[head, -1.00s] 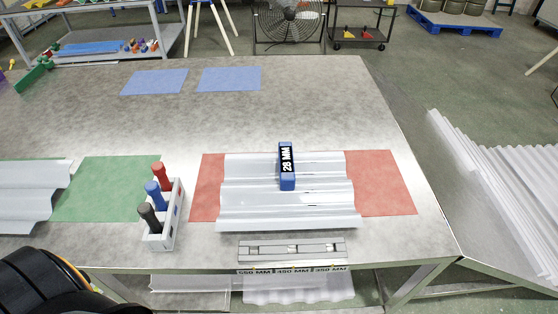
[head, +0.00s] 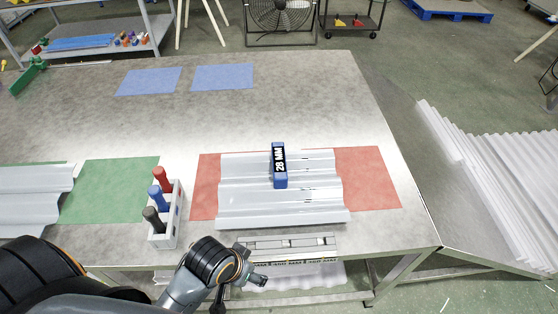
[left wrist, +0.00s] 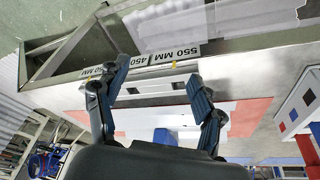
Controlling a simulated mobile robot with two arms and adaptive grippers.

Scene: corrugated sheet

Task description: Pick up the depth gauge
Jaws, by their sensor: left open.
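The depth gauge (head: 279,168) is a blue block with a black "28 MM" label. It rests on the white corrugated sheet (head: 240,195), which lies over a red mat (head: 372,180). A blue patch that looks like the gauge (left wrist: 164,136) shows beyond my fingers in the left wrist view. My left gripper (head: 258,280) is at the table's front edge, nearer than the gauge and apart from it. In the left wrist view its fingers (left wrist: 160,88) are spread and empty. My right gripper is out of view.
A grey slotted bar (head: 285,244) lies along the front edge, between my left gripper and the sheet. A white holder (head: 165,238) with red, blue and black handled tools stands left of the sheet. Blue mats (head: 222,77) lie farther back, with bare table between.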

